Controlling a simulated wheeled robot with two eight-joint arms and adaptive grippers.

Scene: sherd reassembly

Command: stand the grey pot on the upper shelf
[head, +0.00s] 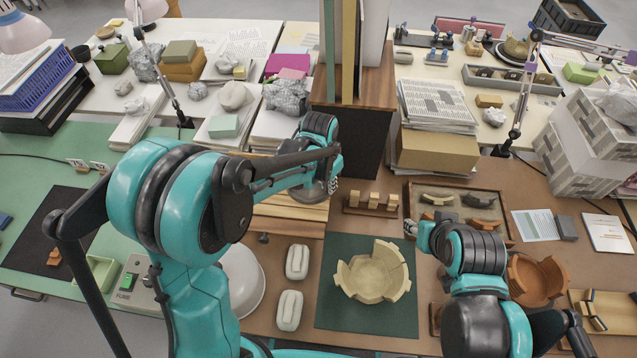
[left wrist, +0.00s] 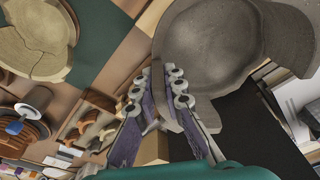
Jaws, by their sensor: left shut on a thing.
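The grey pot (left wrist: 212,45) fills the upper right of the left wrist view, round and hollow with a thick wall. My left gripper (left wrist: 160,88) is shut on its edge, one finger on each side. In the head view the left wrist hangs in front of the dark cabinet, and my arm hides the fingertips and most or all of the pot. Pale wooden boards (head: 292,213) lie under that arm, partly covered; I cannot tell whether they are the upper shelf. My right gripper (head: 411,228) is near the green mat's right edge, its fingers too small to read.
A cream broken pot (head: 374,277) sits on the green mat (head: 335,322). A dark cabinet (head: 352,140) with upright folders stands behind the left wrist. A sherd tray (head: 484,222) and an orange-brown pot (head: 535,280) are at right. A white round object (head: 242,285) is beside my left arm.

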